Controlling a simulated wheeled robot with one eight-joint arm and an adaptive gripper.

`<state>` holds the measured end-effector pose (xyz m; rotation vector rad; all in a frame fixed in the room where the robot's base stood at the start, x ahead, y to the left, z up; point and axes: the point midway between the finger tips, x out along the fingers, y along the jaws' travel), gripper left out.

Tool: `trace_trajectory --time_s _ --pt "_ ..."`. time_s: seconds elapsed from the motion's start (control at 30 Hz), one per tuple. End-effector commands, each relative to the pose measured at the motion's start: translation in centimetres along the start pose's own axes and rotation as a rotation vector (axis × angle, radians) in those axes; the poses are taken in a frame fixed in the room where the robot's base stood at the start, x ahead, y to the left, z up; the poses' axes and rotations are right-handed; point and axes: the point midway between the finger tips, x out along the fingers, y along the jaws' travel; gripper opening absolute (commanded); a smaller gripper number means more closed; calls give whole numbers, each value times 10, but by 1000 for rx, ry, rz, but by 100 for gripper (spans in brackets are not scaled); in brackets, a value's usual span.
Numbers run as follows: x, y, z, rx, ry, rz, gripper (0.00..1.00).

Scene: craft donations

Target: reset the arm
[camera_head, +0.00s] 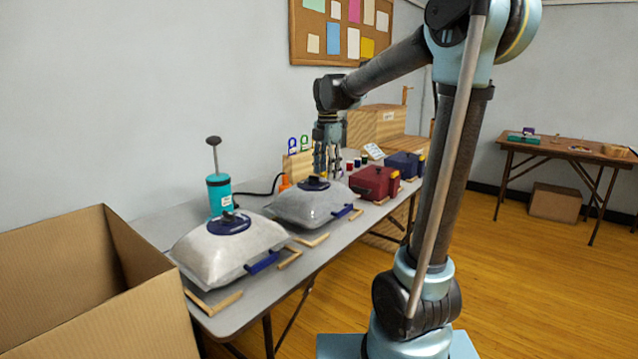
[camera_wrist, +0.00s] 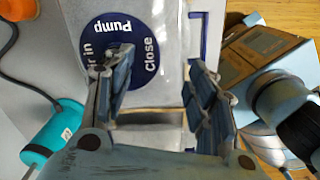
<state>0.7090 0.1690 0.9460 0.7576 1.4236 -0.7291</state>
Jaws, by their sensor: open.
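My gripper (camera_head: 327,160) hangs fingers-down over the long grey table, above and a little behind the second grey bag in the head view. In the wrist view my gripper (camera_wrist: 160,92) has its two fingers apart with nothing between them. Below them lies a blue round label (camera_wrist: 125,40) reading "Pump" and "Close" on a pale bag. My arm reaches out from the base on the right, bent at a high elbow.
On the table (camera_head: 175,228) are two filled grey bags (camera_head: 222,255) (camera_head: 308,207), a teal pump (camera_head: 220,193), a red box (camera_head: 373,182) and a blue box (camera_head: 404,163). A cardboard box (camera_head: 150,300) stands at the near left. The wooden floor (camera_head: 510,290) at right is clear.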

Motion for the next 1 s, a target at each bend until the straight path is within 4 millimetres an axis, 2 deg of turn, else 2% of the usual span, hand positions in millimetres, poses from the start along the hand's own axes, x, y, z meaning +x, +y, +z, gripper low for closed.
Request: trace_trajectory --time_s 0.03,0.1,0.47,0.77,1.0 --pt "2 -18 3 78 -2 6 52" --pt "5 -40 6 197 -4 14 52" --pt "34 -146 10 810 -4 67 52" --pt "76 -226 2 1322 13 113 52" --pt "121 -281 -9 1729 40 153 52"
